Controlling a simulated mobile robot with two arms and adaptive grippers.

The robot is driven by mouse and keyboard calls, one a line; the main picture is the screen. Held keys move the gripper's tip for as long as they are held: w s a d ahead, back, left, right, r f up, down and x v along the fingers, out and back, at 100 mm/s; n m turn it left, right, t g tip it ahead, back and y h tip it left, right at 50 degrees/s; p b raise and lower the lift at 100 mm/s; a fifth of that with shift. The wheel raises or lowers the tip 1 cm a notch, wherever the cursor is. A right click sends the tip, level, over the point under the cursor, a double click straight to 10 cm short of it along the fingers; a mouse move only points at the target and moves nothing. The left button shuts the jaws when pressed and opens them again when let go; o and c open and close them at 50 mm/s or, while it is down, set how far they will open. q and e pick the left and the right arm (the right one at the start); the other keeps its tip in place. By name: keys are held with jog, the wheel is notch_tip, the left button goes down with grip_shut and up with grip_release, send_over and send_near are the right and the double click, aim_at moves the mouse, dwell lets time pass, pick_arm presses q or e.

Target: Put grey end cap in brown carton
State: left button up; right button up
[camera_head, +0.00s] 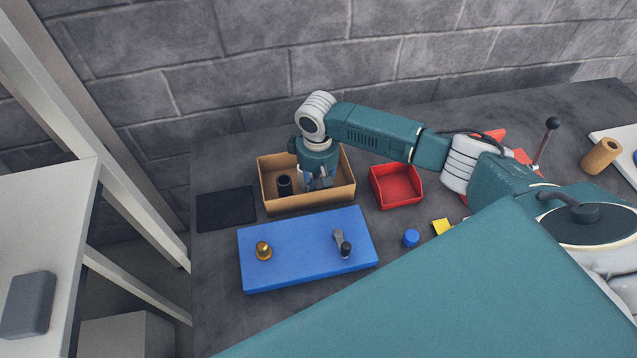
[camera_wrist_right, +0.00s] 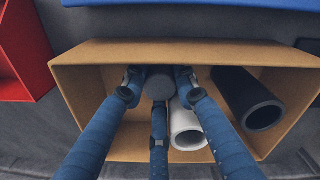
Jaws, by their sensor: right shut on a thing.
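The brown carton (camera_head: 285,205) stands open on the dark table, and its walls also show in the right wrist view (camera_wrist_right: 230,52). My right gripper (camera_head: 319,184) points down into the carton's right part. In the right wrist view its blue fingers are closed around the grey end cap (camera_wrist_right: 160,84), a short dark grey cylinder. The cap appears within the carton's outline; whether it touches the floor cannot be told. A white tube (camera_wrist_right: 185,125) lies beside the fingers, and a black tube (camera_wrist_right: 249,98) is in the carton to the right. My left gripper is out of view.
A blue plate (camera_head: 295,262) with a brass knob and a grey lever lies in front of the carton. A red tray (camera_head: 397,203) is to the right, a black mat (camera_head: 226,210) to the left. A blue cap (camera_head: 411,237) and yellow block (camera_head: 441,226) lie nearby.

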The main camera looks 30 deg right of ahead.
aim_at(318, 185)
jog(key=shift+f, duration=0.15)
jog(key=o, duration=0.9)
jog(key=r, duration=0.6)
jog(key=r+b, duration=0.1)
jog(key=r, duration=0.5)
jog(key=shift+s+a+r, duration=0.15)
jog(key=shift+a+r, duration=0.05)
jog(key=shift+f, duration=0.1)
